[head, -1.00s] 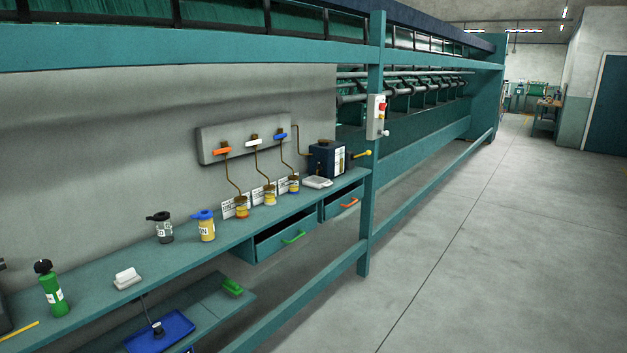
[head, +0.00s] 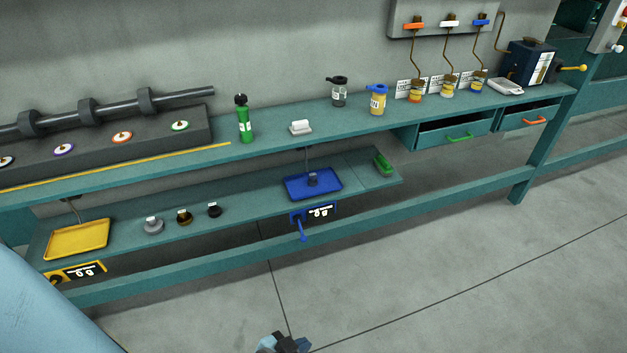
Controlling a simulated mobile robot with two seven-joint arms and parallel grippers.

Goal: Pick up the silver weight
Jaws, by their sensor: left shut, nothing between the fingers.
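The silver weight (head: 153,226) stands on the lower teal shelf (head: 120,218) at the left, a grey disc shape with a small pale tag on top. A brass-coloured weight (head: 184,217) and a black weight (head: 213,210) stand to its right in a row. My left gripper (head: 285,343) shows only in part at the bottom edge, shut and empty. It is in front of the shelf, below and to the right of the silver weight and well apart from it. My right gripper is not in view.
A yellow tray (head: 78,252) is left of the weights. A teal rail (head: 230,255) runs along the front of the shelf. Bottles stand on the upper shelf. The floor in front is clear.

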